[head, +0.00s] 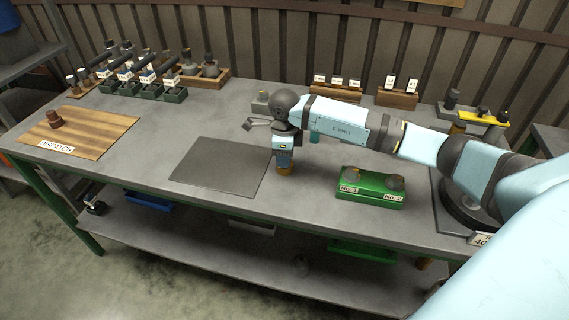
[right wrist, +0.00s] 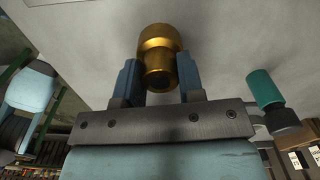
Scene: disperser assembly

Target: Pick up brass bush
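The brass bush (head: 285,169) stands on the grey bench, right of the dark grey mat, directly below my right gripper. In the right wrist view the gold-coloured bush (right wrist: 158,45) has a wide part and a narrower end facing the camera. My right gripper (head: 284,157) points down at it. The two blue fingers (right wrist: 159,72) lie on either side of the bush, very close to it. Whether they press on it cannot be told. The bush appears to rest on the bench. My left gripper is not in view.
A green block (head: 368,196) with two round parts stands to the right. The dark grey mat (head: 220,167) is empty. A wooden dispatch board (head: 95,135) with a brown part lies far left. A teal and dark piece (right wrist: 265,92) is near the gripper. Labelled wooden racks (head: 397,99) stand behind.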

